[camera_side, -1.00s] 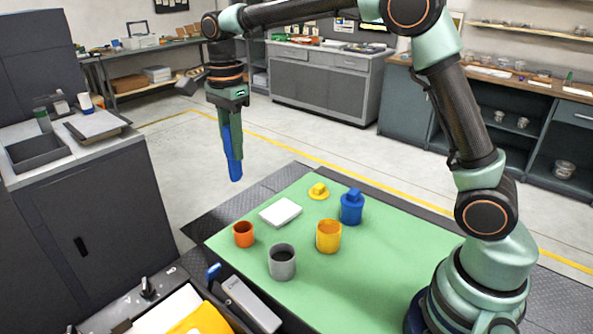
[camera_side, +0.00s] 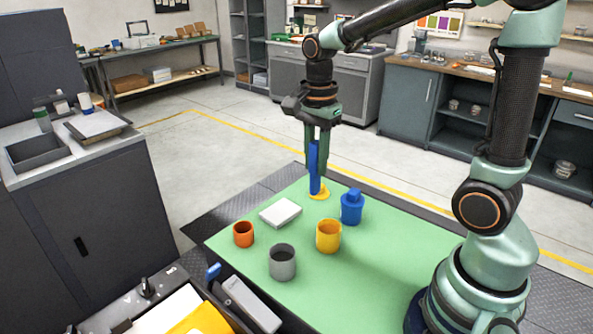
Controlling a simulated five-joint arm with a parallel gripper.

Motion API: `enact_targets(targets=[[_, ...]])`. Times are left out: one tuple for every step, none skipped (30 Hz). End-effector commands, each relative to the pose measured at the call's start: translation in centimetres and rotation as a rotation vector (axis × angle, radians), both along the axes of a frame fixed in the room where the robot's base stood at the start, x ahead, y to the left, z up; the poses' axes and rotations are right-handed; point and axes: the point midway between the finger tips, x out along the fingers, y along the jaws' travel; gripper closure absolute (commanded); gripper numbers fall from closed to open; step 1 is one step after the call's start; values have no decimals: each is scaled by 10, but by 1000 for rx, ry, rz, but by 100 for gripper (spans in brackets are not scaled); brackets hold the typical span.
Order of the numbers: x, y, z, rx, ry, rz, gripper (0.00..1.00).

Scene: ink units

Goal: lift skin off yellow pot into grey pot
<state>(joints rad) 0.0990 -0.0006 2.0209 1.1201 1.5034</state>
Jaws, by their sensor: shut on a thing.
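The yellow pot (camera_side: 328,238) stands open on the green mat (camera_side: 340,285); whether a skin lies in it is too small to tell. The grey pot (camera_side: 282,264) stands to its left and nearer, open with a dark inside. My gripper (camera_side: 316,150) is shut on a blue tool (camera_side: 315,172), which hangs nearly upright. The tool's lower end is in front of or close to the yellow lid (camera_side: 321,192), behind the yellow pot; I cannot tell if they touch.
A blue lidded pot (camera_side: 352,207) stands right of the yellow lid. A white slab (camera_side: 281,213) lies left of it, and an orange pot (camera_side: 243,234) stands at the mat's left. The mat's front right is clear.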

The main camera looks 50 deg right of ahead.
Motion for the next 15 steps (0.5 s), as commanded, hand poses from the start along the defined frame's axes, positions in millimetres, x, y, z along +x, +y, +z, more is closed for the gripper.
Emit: enact_targets(targets=[[-10,-4,-5,0,0,-2,100],[-15,-6,-7,0,0,-2,100],[-20,-8,-10,0,0,-2,100],[-24,-9,-12,0,1,-2,100],[-26,-10,-14,0,0,-1,100],[-30,-11,-16,0,0,0,100],[-31,-12,-17,0,0,0,100],[-33,-12,-18,0,0,0,100],[-34,-12,-20,0,1,0,100],[-35,-13,-21,0,2,0,100],[-35,-13,-23,0,2,0,100],[-35,-13,-25,0,2,0,100],[-35,-13,-27,0,2,1,100],[-35,-13,-30,0,3,1,100],[-35,-13,-34,0,4,1,100]])
